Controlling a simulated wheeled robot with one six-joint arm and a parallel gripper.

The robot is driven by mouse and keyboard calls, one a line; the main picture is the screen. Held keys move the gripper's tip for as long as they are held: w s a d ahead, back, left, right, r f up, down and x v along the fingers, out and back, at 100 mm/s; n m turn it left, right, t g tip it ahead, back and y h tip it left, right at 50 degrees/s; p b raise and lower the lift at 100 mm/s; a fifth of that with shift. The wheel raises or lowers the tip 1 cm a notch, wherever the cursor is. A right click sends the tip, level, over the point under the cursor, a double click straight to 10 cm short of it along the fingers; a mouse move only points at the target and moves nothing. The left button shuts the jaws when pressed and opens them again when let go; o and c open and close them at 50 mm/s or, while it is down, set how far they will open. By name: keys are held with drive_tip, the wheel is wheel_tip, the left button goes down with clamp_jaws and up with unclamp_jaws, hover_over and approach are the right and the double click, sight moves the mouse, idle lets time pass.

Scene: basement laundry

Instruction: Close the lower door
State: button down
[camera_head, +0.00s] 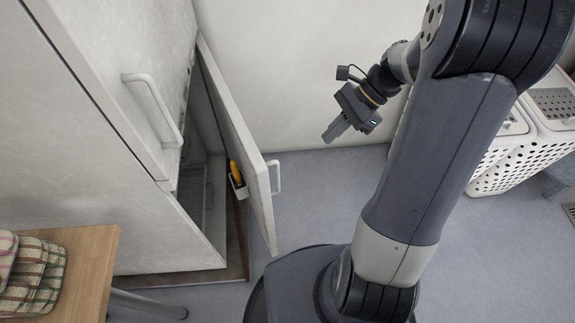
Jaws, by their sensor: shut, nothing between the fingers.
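The lower door (238,130) of the tall white cabinet (75,165) stands ajar, swung out to the right. Its white handle (276,178) is on the outer face near the free edge. A small holder with a yellow item (236,174) is on the door's inner side. The upper door (130,75) is closed and has its own white handle (155,105). My gripper (329,138) is shut and empty. It is in the air to the right of the lower door, apart from it, pointing down and left.
A wooden table (92,265) with folded checked cloth (35,275) stands at the lower left. White perforated laundry baskets (510,160) stand at the right, behind my arm. Grey floor (320,190) is clear between the door and my arm. A pale wall is behind.

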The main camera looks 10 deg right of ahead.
drive_tip(key=s+a+f+t+y+b, duration=0.1)
drive_tip(key=s+a+f+b, duration=0.1)
drive_tip(key=a+f, duration=0.5)
drive_tip(key=shift+a+f+m+b, duration=0.25)
drive_tip(key=shift+a+b, duration=0.45)
drive_tip(key=shift+a, duration=0.75)
drive_tip(key=shift+r, duration=0.15)
